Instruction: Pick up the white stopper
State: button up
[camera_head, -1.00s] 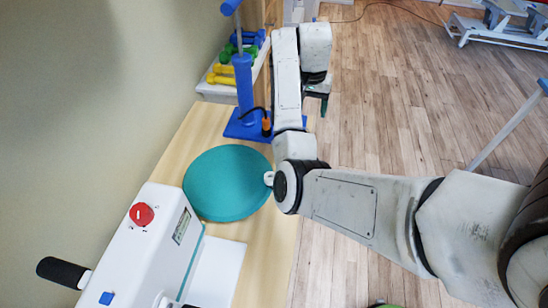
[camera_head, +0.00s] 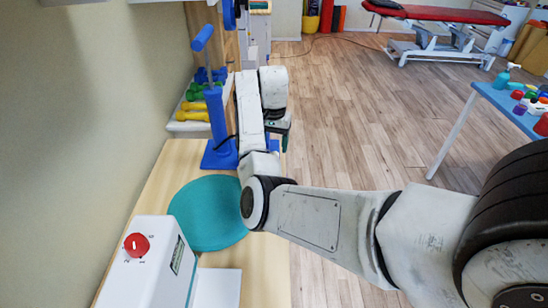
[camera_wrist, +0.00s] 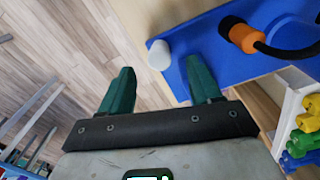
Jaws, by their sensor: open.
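The white stopper (camera_wrist: 159,54) shows in the wrist view as a small rounded piece at the corner of a blue base plate (camera_wrist: 232,62). My gripper (camera_wrist: 160,84) is open and empty, with its two green fingers apart. The stopper lies beyond the fingertips, roughly in line with the gap between them and not touched. In the head view my gripper (camera_head: 286,138) hangs by the blue stand (camera_head: 217,120). I cannot make out the stopper in that view; my arm covers part of the base.
An orange plug (camera_wrist: 243,38) with a black cable sits on the blue base. Colored dumbbells (camera_head: 200,95) lie on a shelf behind. A teal disc (camera_head: 208,215) and a white device with a red knob (camera_head: 137,245) share the wooden table.

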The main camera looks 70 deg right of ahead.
jog(key=shift+d+f, duration=0.1)
jog(key=shift+f, duration=1.85)
jog(key=shift+c, duration=0.4)
jog(key=c, duration=1)
jog(key=shift+r, duration=0.1)
